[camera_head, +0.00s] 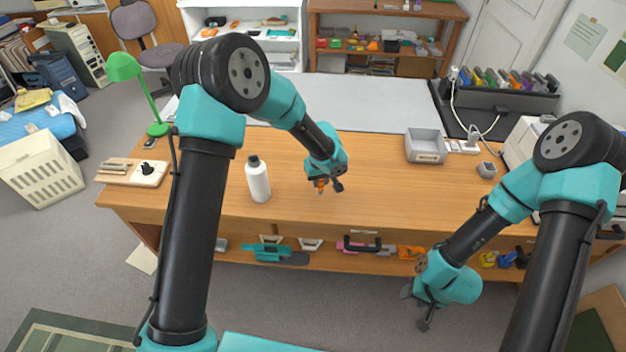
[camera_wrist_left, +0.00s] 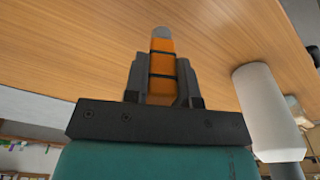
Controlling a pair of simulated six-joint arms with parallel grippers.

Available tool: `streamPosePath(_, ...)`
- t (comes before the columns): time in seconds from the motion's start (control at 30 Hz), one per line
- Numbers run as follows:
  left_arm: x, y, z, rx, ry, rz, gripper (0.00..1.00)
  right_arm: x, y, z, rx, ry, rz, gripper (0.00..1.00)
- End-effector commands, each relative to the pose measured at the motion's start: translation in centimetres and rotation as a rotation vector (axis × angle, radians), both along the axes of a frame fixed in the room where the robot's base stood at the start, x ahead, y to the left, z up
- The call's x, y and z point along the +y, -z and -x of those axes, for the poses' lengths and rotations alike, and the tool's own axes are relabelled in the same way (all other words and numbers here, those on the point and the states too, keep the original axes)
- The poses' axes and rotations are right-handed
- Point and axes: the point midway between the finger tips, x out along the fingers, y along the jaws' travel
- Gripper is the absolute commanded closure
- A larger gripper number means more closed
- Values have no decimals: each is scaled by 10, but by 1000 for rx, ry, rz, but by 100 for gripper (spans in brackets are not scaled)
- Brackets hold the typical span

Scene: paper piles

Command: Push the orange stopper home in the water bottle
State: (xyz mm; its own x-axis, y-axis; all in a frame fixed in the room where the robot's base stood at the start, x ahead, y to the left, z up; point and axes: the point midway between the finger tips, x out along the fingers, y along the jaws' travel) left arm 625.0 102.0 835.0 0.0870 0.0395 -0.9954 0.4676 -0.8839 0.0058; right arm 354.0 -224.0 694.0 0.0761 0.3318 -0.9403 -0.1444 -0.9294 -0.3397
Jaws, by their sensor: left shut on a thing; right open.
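The water bottle (camera_head: 258,180) is white with a dark neck and stands upright on the wooden table. It also shows in the left wrist view (camera_wrist_left: 268,110) at the right. My left gripper (camera_head: 325,187) is to the right of the bottle, apart from it, above the table. It is shut on the orange stopper (camera_wrist_left: 161,62), which has a grey tip and dark bands and sticks out past the fingertips. My right gripper (camera_head: 418,308) is open and empty, low in front of the table's front edge at the right.
A grey tray (camera_head: 426,147) stands on the table at the right, with a small grey cup (camera_head: 487,169) beside it. A green lamp (camera_head: 150,95) and a board with a black knob (camera_head: 148,173) are at the left. The middle of the table is clear.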

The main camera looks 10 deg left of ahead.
Motion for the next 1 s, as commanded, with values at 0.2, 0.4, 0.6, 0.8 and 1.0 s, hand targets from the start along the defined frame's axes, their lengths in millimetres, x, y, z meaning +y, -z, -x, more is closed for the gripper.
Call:
streamPosePath(0.2, -4, -4, -7, -11, 145, -7, 98, 0, 0, 0, 0, 0, 0, 50)
streamPosePath(0.4, 14, -29, -17, -22, 116, -22, 98, 0, 0, 0, 0, 0, 0, 50)
streamPosePath(0.6, 42, -56, -20, -25, -54, -29, 98, 0, 0, 0, 0, 0, 0, 50)
streamPosePath(0.8, 82, -94, -18, -28, -332, -31, 98, 0, 0, 0, 0, 0, 0, 50)
streamPosePath(1.0, 135, -145, -4, -26, -741, -30, 98, 0, 0, 0, 0, 0, 0, 50)
